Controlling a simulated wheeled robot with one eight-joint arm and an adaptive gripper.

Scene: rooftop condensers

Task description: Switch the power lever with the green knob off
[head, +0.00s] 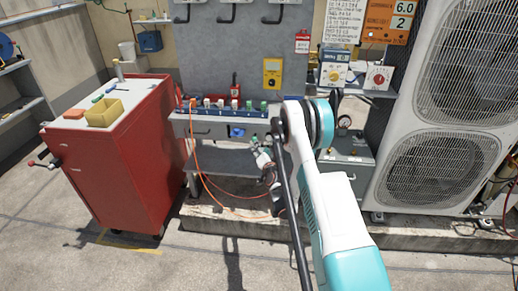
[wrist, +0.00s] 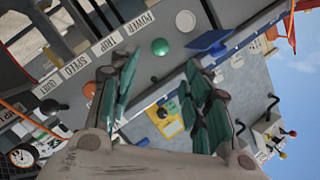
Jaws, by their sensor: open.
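A round green knob (wrist: 160,47) shows in the wrist view beside a label reading POWER (wrist: 137,24). Its lever is seen nearly end-on, so I cannot tell its position. In the head view a row of small coloured knobs runs along the bench front, with a green knob (head: 264,106) at its right end, partly beside my arm. My gripper (wrist: 160,68) is open and empty, its two fingers spread to either side below the green knob and apart from it. In the head view my gripper (head: 264,158) is small, under the bench front and partly hidden by my arm.
In the wrist view a white knob (wrist: 186,20), an orange knob (wrist: 90,90) and a blue part (wrist: 210,41) lie near the green knob. A red cabinet (head: 120,160) stands left; a condenser (head: 440,110) stands right.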

